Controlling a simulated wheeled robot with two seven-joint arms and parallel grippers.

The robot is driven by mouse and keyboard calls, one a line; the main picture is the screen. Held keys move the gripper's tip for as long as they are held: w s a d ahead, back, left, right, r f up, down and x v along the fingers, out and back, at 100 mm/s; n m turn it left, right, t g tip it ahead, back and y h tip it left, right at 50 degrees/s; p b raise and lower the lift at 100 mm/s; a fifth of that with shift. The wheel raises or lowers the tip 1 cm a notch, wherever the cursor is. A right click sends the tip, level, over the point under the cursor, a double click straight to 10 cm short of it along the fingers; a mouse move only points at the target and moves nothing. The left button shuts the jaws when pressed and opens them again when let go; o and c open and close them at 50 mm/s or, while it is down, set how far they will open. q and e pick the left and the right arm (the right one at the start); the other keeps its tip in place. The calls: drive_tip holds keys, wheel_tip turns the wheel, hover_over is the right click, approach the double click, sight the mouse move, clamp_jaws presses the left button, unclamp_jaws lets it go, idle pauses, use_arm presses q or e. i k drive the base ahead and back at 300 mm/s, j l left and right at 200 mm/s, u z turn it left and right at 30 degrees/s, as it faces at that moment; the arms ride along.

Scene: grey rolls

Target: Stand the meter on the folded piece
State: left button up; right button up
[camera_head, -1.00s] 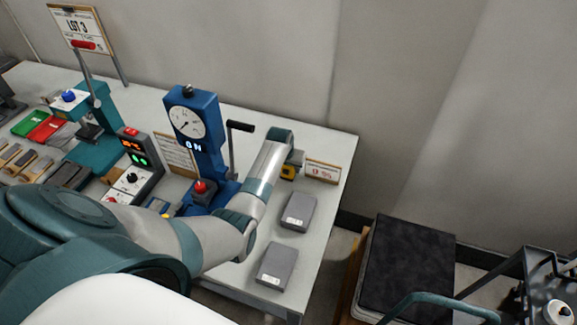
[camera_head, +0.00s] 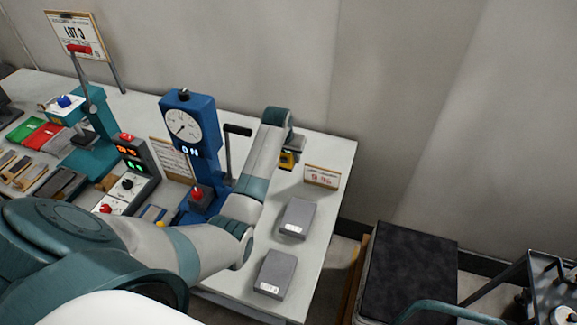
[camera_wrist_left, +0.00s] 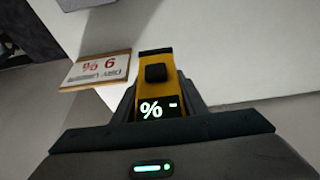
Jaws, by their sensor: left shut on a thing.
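The meter (camera_head: 288,160) is a small yellow and black hand-held device. My left gripper (camera_head: 290,149) is shut on it above the right part of the table, left of a small sign. In the left wrist view the meter (camera_wrist_left: 157,72) sits between the fingers, its dark display reading "% -". Two grey, block-like pieces with white labels lie on the table nearer to me: one (camera_head: 298,218) farther back, one (camera_head: 273,275) nearer. I cannot tell whether either is the folded piece. The meter is apart from both. My right gripper is not in view.
The small sign (camera_head: 322,177) stands at the table's right side. A blue dial tester (camera_head: 191,135) with a crank handle (camera_head: 237,130) stands left of the meter. A teal press (camera_head: 92,150) and a control box (camera_head: 133,170) are farther left. A dark-topped stand (camera_head: 411,270) is off the table's right.

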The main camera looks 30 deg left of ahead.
sight(278, 266)
drive_tip(key=k+j, duration=0.15)
drive_tip(key=k, duration=0.5)
drive_tip(key=k+j+z, duration=0.1)
drive_tip(key=k, duration=0.55)
